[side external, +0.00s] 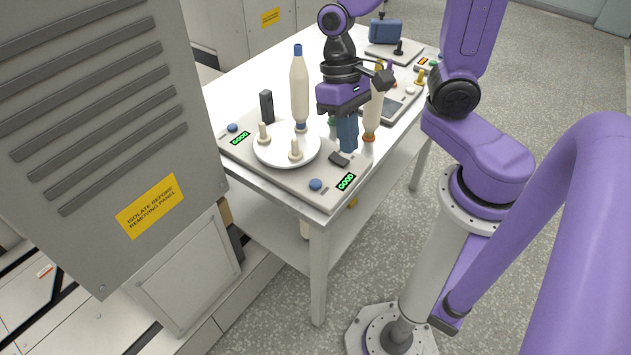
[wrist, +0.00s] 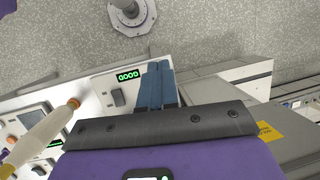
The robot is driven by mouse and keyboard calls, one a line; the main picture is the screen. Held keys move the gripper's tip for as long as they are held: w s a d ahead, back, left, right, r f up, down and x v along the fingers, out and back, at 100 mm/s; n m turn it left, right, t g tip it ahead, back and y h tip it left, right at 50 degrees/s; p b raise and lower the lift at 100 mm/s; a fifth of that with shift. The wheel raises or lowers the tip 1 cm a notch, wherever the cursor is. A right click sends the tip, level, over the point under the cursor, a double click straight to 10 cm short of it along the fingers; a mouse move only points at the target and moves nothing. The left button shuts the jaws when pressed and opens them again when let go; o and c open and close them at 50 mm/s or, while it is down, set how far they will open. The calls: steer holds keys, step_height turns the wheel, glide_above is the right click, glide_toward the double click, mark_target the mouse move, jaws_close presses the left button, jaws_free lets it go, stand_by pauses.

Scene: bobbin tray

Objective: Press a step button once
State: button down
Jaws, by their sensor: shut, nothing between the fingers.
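Two round blue buttons sit on the grey panel (side external: 265,178): one near its front corner (side external: 316,184), beside a green display (side external: 346,181), and one at its far left (side external: 232,128), beside another green display (side external: 240,138). My gripper (side external: 347,148) points down above the panel's right part, behind and right of the front button and apart from it. Its blue fingers are together and empty. In the wrist view the shut fingers (wrist: 160,72) lie right of the display (wrist: 129,76), which appears to read 0000. I cannot see a blue button in the wrist view.
A white turntable (side external: 272,157) carries pale pegs and a tall cream bobbin (side external: 299,85). Another cream bobbin with an orange base (side external: 372,115) stands close right of my gripper. A dark switch (side external: 339,160) lies below the fingers. A grey cabinet (side external: 110,120) stands left.

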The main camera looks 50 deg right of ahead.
steer(key=w+f+m+y, duration=0.1)
steer(key=w+m, duration=0.2)
steer(key=m, duration=0.2)
steer(key=m+t+y, duration=0.6)
steer(key=m+t, duration=0.1)
steer(key=m, duration=1.9)
glide_above(319, 180)
steer(key=shift+f, duration=2.9)
steer(key=shift+m, duration=0.3)
steer(key=shift+f, duration=0.1)
steer(key=shift+f, duration=4.35)
steer(key=shift+f, duration=0.15)
